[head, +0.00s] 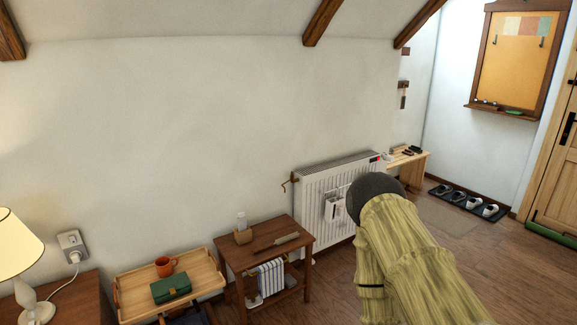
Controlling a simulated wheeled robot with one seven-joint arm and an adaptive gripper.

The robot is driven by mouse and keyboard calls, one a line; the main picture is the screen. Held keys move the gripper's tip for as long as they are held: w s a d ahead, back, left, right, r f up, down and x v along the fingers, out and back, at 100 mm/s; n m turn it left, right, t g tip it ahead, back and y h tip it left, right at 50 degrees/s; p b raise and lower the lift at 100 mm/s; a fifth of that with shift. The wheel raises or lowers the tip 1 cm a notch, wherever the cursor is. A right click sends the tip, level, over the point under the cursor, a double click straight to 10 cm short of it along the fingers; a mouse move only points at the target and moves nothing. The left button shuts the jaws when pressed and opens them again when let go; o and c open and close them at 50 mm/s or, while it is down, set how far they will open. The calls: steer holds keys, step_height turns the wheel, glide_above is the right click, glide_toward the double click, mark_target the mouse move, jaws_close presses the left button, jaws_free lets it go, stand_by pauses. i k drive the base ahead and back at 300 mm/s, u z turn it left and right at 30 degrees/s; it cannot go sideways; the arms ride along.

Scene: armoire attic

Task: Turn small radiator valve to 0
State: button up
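A white panel radiator (317,190) stands against the far wall, right of centre in the head view. A small white rounded part (386,156) sits by its upper right corner, next to a red spot; it may be the valve, but it is too small to read any setting. A brass-coloured fitting (288,182) sticks out at the radiator's left side. My arm, in a yellow-green cover with a dark rounded end, covers the radiator's lower right part. My gripper is not visible in this view.
A brown side table (265,238) with small items stands left of the radiator. A wooden tray table (205,275) holds an orange mug and green case. A wooden bench (413,160) is right of the radiator. A shoe mat (460,192) lies beyond some open floor.

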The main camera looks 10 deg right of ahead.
mark_target(387, 157)
steer(key=z, duration=0.4)
steer(key=i, duration=2)
steer(key=z, duration=0.65)
steer(key=i, duration=0.75)
steer(key=z, duration=0.45)
steer(key=i, duration=1.2)
steer(key=u, duration=0.55)
